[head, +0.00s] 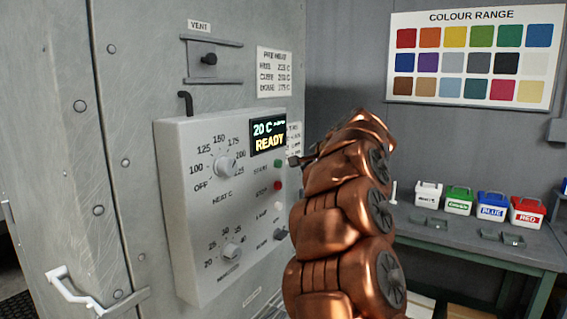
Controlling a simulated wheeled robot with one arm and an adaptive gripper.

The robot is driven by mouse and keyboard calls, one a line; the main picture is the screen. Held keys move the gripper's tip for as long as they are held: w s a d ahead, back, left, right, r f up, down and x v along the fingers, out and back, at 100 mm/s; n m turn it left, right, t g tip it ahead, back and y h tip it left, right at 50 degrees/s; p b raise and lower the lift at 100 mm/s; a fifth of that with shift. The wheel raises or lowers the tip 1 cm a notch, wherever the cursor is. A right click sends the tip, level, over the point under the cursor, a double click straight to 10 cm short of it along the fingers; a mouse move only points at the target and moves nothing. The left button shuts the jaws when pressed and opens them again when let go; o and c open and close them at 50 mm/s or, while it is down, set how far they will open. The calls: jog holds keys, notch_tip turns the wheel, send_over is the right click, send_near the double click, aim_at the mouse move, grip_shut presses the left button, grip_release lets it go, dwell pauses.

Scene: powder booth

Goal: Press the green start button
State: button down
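The green start button (278,163) is on the right part of the light grey control panel (187,180), below the display and above a red button (278,185). My copper arm rises in front of the panel's right side. A small dark tip, which seems to be part of my gripper (296,161), shows just right of the green button. Most of the gripper is hidden behind my arm, so its fingers cannot be made out. I cannot tell whether the tip touches the panel. The display (268,137) reads 20 C and READY.
A vent slide (209,59) is above. At right, a bench (455,240) carries white, green, blue and red tubs under a colour chart (472,55).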

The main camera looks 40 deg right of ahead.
aim_at(278, 164)
jog(key=w+a+p, duration=0.1)
jog(key=w+p, duration=0.1)
jog(key=w, duration=0.3)
jog(key=shift+w+a+p, duration=0.3)
jog(key=shift+w+a, duration=0.05)
jog(key=shift+w, duration=0.05)
dwell(1.3)
jog(key=shift+w+a, duration=0.2)
jog(key=shift+w+a+p, duration=0.1)
jog(key=shift+w+p, duration=0.35)
jog(key=shift+p, duration=0.1)
dwell(0.8)
jog(key=shift+s, duration=0.1)
dwell(0.3)
jog(key=shift+s+d+b, duration=0.25)
jog(key=shift+s+b, duration=0.15)
jog(key=shift+s, duration=0.35)
jog(key=shift+s+f, duration=0.1)
